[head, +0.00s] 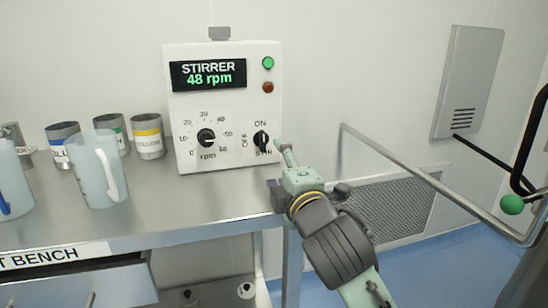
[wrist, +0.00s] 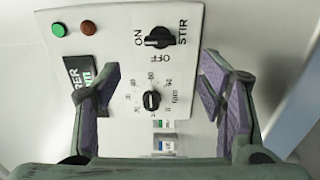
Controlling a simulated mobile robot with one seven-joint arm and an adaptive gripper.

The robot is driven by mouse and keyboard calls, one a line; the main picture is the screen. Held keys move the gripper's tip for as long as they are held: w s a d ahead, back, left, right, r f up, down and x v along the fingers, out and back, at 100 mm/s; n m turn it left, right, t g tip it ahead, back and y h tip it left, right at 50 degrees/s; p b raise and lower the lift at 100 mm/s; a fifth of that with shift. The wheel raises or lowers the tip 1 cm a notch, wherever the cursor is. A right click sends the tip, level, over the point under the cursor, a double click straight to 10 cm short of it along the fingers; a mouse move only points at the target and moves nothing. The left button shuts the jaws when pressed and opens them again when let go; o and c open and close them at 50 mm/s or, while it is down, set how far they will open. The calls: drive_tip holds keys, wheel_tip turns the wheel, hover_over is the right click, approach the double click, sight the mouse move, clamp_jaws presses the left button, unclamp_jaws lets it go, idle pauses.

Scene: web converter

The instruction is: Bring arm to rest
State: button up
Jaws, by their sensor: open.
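My arm reaches up from the lower right in the head view. My gripper (head: 283,152) is just right of the stirrer box (head: 219,126) at the bench edge. In the wrist view my gripper (wrist: 152,88) is open, with its two fingers wide apart and nothing between them. The fingers face the box front. The box display reads 48 rpm, and its green lamp (head: 268,63) looks lit. The black stir switch (head: 261,141) points upward towards ON. The rpm dial (head: 206,138) is left of it. I cannot tell whether a finger touches the box.
The steel bench (head: 150,200) holds a clear jug (head: 98,170) and several cans, including a yellow-labelled one (head: 148,136), left of the box. A metal rail (head: 390,156) and a wall vent (head: 383,205) stand to the right. Blue floor lies below.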

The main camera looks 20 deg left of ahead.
drive_tip(key=shift+s+d, duration=0.25)
drive_tip(key=shift+s, duration=0.15)
